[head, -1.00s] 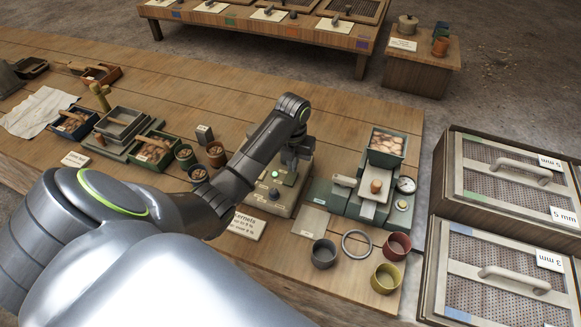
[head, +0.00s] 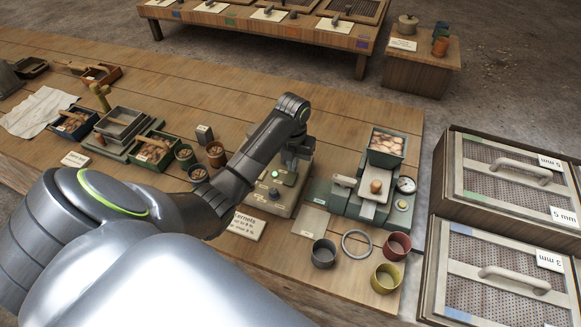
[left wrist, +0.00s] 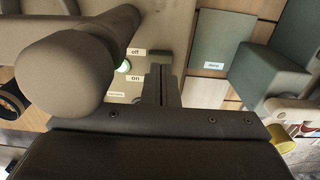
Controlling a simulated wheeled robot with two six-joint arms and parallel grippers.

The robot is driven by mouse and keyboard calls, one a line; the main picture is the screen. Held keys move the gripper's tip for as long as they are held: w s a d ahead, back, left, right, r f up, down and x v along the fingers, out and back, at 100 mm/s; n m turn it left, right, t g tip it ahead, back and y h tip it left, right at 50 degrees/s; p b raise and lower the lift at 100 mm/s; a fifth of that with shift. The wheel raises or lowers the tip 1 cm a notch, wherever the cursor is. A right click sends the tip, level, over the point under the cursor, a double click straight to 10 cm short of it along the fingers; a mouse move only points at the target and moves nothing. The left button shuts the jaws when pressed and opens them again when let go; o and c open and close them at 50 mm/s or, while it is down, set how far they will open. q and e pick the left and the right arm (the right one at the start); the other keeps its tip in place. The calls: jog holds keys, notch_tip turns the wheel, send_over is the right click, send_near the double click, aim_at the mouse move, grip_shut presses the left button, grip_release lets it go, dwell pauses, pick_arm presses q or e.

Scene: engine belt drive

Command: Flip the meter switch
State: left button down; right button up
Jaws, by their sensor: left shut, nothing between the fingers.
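In the left wrist view, the shut fingers (left wrist: 161,88) are just right of the "off" label (left wrist: 136,52) and "on" label (left wrist: 135,78). The green lamp also shows there (left wrist: 124,66). The switch lever cannot be made out; the gripper seems to hide it. Contact is unclear. My right gripper is not in view.
Right of the meter stands a green device (head: 376,205) with a filled tray (head: 387,143) and a dial (head: 406,185). Small pots of nuts (head: 215,154) stand left.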

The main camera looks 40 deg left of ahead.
aim_at(292, 174)
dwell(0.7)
pick_arm(q)
jog(key=shift+f+b, duration=0.45)
jog(key=shift+f, duration=0.5)
jog(key=shift+r, duration=0.1)
notch_tip(292, 174, up, 7)
jog(key=p, duration=0.8)
dwell(0.5)
jog(key=shift+s, duration=0.1)
